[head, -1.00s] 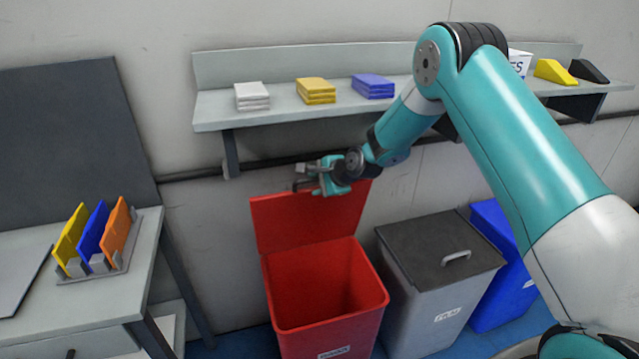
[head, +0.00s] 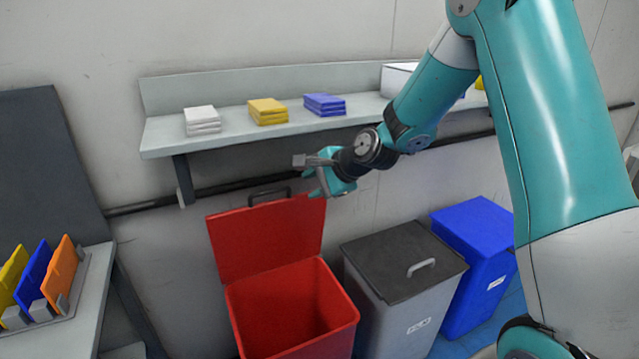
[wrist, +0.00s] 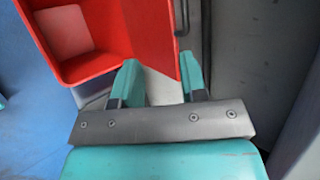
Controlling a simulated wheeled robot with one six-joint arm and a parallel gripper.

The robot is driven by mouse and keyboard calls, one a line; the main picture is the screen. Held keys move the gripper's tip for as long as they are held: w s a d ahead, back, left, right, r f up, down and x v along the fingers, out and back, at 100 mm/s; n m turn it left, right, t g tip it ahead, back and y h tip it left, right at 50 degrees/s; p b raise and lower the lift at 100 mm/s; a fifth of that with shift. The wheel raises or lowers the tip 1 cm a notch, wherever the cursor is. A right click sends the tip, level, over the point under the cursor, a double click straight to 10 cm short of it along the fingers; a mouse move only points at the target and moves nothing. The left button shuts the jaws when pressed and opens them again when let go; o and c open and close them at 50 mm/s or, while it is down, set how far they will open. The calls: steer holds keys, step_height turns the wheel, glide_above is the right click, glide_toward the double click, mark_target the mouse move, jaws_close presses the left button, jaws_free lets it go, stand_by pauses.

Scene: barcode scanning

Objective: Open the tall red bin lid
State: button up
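The tall red bin (head: 292,310) stands on the floor with its lid (head: 266,240) raised, tilted back toward the wall. The bin's inside is exposed. A dark handle (head: 268,192) shows at the lid's top edge, with nothing holding it. My gripper (head: 312,174) is above the lid's upper right corner. In the wrist view, my gripper (wrist: 158,64) has its two teal fingers apart and nothing held between them. The red bin (wrist: 82,40) and the lid's edge (wrist: 189,62) lie beyond the fingers. I cannot tell if a finger touches the lid.
A grey bin (head: 385,295) with a closed dark lid and a blue bin (head: 480,260) stand to the right. A wall shelf (head: 230,138) with stacked items is above. A table (head: 92,300) with a rack of coloured pieces is at left.

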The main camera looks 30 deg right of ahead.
steer(key=shift+v, duration=0.8)
steer(key=shift+a, duration=0.1)
